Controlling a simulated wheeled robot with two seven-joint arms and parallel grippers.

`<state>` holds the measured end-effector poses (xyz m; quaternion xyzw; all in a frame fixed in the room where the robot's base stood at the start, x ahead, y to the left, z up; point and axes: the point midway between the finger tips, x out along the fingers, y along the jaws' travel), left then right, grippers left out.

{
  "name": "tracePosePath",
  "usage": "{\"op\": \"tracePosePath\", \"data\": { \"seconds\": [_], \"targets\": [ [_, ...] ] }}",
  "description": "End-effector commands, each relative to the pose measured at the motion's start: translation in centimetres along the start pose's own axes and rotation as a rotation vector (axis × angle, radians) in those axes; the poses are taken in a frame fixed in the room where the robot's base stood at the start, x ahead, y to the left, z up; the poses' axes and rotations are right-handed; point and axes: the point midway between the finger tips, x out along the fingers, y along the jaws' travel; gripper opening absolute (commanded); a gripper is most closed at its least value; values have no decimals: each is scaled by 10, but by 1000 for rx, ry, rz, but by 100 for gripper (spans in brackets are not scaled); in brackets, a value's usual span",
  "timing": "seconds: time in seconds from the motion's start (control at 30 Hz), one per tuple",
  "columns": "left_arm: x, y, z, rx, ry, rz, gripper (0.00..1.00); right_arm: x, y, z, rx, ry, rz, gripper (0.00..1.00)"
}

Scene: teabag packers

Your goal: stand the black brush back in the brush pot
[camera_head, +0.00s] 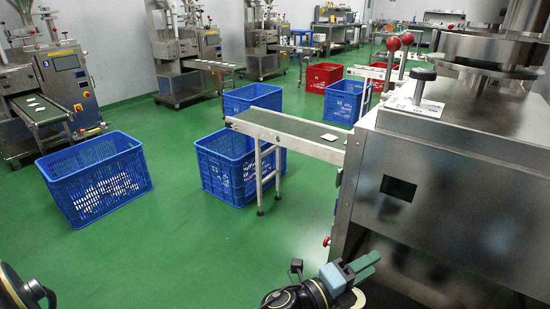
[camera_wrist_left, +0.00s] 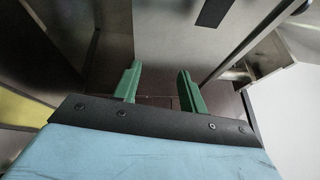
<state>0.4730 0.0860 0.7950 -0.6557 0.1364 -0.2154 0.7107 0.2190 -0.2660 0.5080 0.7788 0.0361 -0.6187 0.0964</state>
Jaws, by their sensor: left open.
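My left gripper (camera_head: 368,265) shows at the bottom of the head view, beside the lower front of the large steel machine. Its green fingers also show in the left wrist view (camera_wrist_left: 160,88). They stand apart with nothing between them, so it is open and empty. I cannot make out the black brush or the brush pot in either view. My right gripper is not in view.
The steel machine (camera_head: 455,190) fills the right side. A conveyor (camera_head: 290,132) reaches left from it over a blue crate (camera_head: 225,170). Another blue crate (camera_head: 95,180) stands left. Green floor (camera_head: 200,250) is clear in front.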

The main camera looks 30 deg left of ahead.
Motion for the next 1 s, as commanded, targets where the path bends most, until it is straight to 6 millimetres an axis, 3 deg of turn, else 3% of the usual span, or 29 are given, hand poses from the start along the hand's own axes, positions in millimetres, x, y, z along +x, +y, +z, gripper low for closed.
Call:
{"op": "tracePosePath", "data": {
  "seconds": [0.03, 0.1, 0.17, 0.2, 0.33, 0.4, 0.5, 0.6, 0.67, 1.0],
  "targets": [
    [-19, 32, 21, -170, -128, 100, 42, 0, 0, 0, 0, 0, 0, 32],
    [-50, 78, 46, -407, -315, 233, 42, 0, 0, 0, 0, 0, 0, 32],
    [-86, 118, 60, -600, -480, 348, 42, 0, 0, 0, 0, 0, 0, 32],
    [-114, 144, 65, -726, -592, 423, 42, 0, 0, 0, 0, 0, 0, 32],
    [-209, 214, 56, -1074, -938, 651, 42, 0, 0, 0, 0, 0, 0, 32],
    [-254, 236, 43, -1214, -1095, 749, 42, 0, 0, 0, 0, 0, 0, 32],
    [-301, 253, 24, -1349, -1262, 854, 42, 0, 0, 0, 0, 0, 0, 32],
    [-326, 259, 11, -1419, -1357, 913, 42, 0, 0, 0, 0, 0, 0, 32],
    [-333, 261, 7, -1439, -1383, 929, 42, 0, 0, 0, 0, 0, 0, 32],
    [-335, 261, 6, -1443, -1390, 934, 42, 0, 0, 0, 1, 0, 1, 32]
  ]
}}
